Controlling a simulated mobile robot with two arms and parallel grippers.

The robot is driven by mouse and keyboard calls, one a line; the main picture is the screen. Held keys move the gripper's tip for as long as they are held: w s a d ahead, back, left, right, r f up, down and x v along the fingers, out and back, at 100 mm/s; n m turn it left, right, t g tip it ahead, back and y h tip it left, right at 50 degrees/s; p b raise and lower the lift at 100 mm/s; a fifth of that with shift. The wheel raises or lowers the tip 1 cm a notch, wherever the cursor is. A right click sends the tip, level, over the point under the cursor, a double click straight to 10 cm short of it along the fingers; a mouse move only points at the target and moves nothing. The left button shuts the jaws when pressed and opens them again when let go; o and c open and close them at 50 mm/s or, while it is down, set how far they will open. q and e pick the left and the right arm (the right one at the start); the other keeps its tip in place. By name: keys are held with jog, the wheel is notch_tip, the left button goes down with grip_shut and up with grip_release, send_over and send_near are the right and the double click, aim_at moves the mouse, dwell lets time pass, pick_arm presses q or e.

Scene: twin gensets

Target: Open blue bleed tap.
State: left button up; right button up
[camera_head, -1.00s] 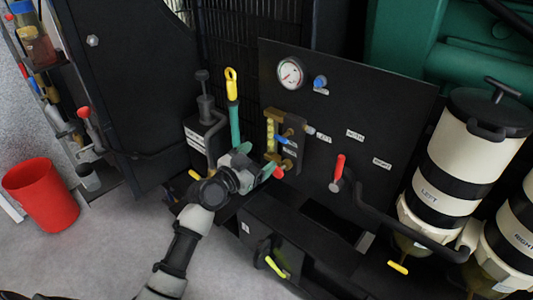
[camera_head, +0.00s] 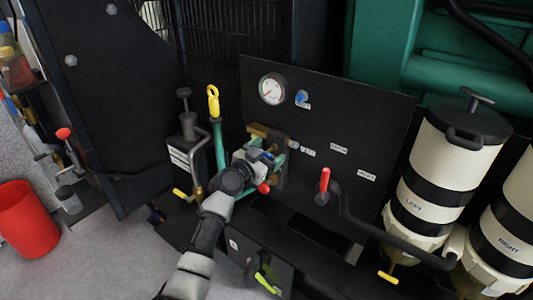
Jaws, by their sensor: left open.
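The blue tap handle (camera_head: 268,155) sits on a brass manifold (camera_head: 262,131) on the black panel, below the gauge. My left gripper (camera_head: 266,152) is open in front of the manifold, with its fingertips around or just short of the blue handle; I cannot tell whether they touch it. The gripper hides most of the manifold's lower part. A red tap handle (camera_head: 263,188) shows just below the gripper. My right gripper is not in view.
A blue knob (camera_head: 301,97) sits beside the pressure gauge (camera_head: 272,89). A red-handled lever (camera_head: 324,181) stands to the right. A yellow-ringed dipstick (camera_head: 213,102) is close on the left. The left filter (camera_head: 438,165) stands at the right. A red bucket (camera_head: 27,221) is on the floor.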

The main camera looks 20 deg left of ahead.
pick_arm(q)
jog(key=shift+c, duration=0.5)
jog(key=c, duration=0.7)
